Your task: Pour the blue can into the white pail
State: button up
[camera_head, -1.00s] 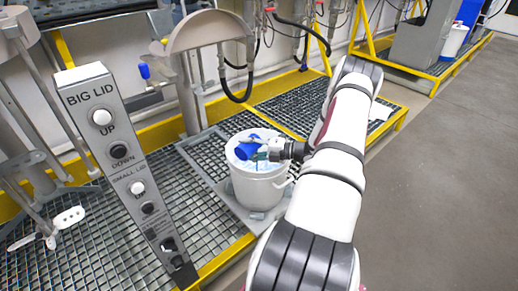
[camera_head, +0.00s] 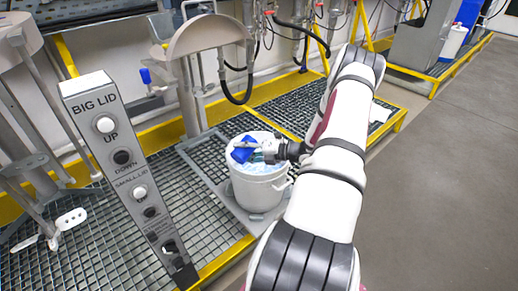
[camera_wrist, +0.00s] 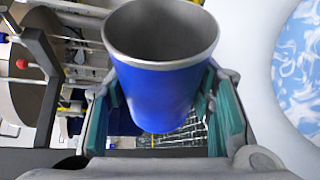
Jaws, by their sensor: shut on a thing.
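The blue can (camera_head: 242,154) is over the mouth of the white pail (camera_head: 258,192) in the head view and looks tilted. My gripper (camera_head: 262,151) is shut on the can's sides. The wrist view shows the can (camera_wrist: 163,92) between the teal finger pads, its open mouth in view with a bare grey inside. The pail stands upright on the platform. Blue and white swirled contents show inside it, and also at the right of the wrist view (camera_wrist: 303,75). Part of the can is hidden by my gripper in the head view.
A grey control post (camera_head: 128,175) with lid buttons stands left of the pail. An agitator with a rounded cover (camera_head: 207,33) stands behind it. The grated platform (camera_head: 205,225) has yellow edges (camera_head: 225,258). Open grey floor (camera_head: 440,180) lies to the right.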

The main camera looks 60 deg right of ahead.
aim_at(237, 158)
jog(key=shift+a+f+n+h, duration=0.15)
jog(key=shift+f+n+h, duration=0.15)
jog(key=shift+f+n, duration=0.15)
jog(key=shift+r+n+g+h+p, duration=0.3)
jog(key=shift+r+n+g+h, duration=0.15)
jog(key=shift+n, duration=0.4)
jog(key=shift+f+n+h+b, duration=0.25)
jog(key=shift+f+n+b, duration=0.2)
jog(key=shift+f, duration=0.25)
jog(key=shift+n, duration=0.25)
jog(key=shift+r+n+h, duration=0.3)
jog(key=shift+n+h, duration=0.1)
jog(key=shift+a+r+n+g+h, duration=0.3)
jog(key=shift+a+n+h, duration=0.2)
jog(key=shift+a+n, duration=0.1)
jog(key=f+n+b, duration=0.1)
jog(key=b, duration=0.2)
jog(key=shift+a+h, duration=0.4)
jog(key=shift+w+a+r+n+h+b, duration=0.1)
jog(key=shift+a+r+n+h+b, duration=0.25)
jog(key=shift+a+n+h+b, duration=0.5)
jog(key=n+b, duration=0.1)
jog(key=b, duration=0.2)
jog(key=shift+f, duration=0.25)
jog(key=shift+b, duration=0.4)
